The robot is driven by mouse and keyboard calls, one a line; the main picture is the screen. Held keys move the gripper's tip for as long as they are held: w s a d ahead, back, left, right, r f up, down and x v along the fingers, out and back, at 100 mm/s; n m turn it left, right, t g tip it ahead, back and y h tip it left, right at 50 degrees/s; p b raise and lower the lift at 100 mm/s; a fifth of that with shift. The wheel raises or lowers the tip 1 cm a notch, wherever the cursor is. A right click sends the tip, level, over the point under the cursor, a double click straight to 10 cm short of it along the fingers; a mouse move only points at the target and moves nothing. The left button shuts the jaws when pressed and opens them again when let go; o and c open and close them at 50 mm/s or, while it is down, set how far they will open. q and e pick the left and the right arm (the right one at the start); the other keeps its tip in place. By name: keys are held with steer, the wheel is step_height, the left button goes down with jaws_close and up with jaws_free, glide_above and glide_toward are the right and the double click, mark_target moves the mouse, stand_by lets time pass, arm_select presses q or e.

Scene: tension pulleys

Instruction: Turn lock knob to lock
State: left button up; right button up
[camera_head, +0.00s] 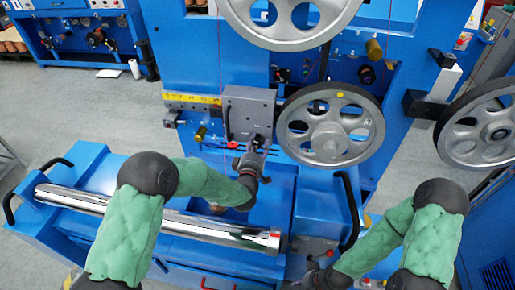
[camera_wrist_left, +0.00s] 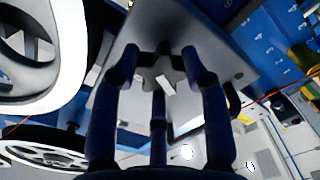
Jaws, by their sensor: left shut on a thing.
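The lock knob (camera_wrist_left: 165,75) is a dark grey star-shaped knob on a grey metal plate (camera_wrist_left: 215,60). In the wrist view, my left gripper (camera_wrist_left: 163,65) has its dark fingers around the knob, shut on it. A pale mark shows on the knob's face. In the head view, my left gripper (camera_head: 257,145) is at the lower edge of the grey plate (camera_head: 248,105), and it mostly hides the knob there. My right gripper (camera_head: 312,270) is low in the head view, at the front of the machine; its fingers are too small and dark to read.
A large spoked pulley (camera_head: 330,127) stands just right of the left gripper, with another wheel (camera_head: 290,18) above. A third wheel (camera_head: 480,130) is at the right. A shiny roller (camera_head: 160,218) lies below my left arm. Red thread runs near the plate.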

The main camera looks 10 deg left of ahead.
arm_select(q)
steer(key=m+b, duration=0.1)
steer(key=m, duration=0.2)
steer(key=shift+f+b, duration=0.15)
steer(key=shift+b, duration=0.2)
steer(key=m+b, duration=0.1)
steer(key=m, duration=0.2)
steer(key=shift+m+b, duration=0.3)
steer(key=shift+b, duration=0.1)
steer(key=m+b, duration=0.1)
steer(key=m, duration=0.2)
steer(key=shift+r+m+b, duration=0.15)
steer(key=shift+m+b, duration=0.05)
steer(key=shift+m, duration=0.55)
steer(key=shift+r+m+b, duration=0.15)
steer(key=shift+m, duration=0.6)
steer(key=o, duration=1.2)
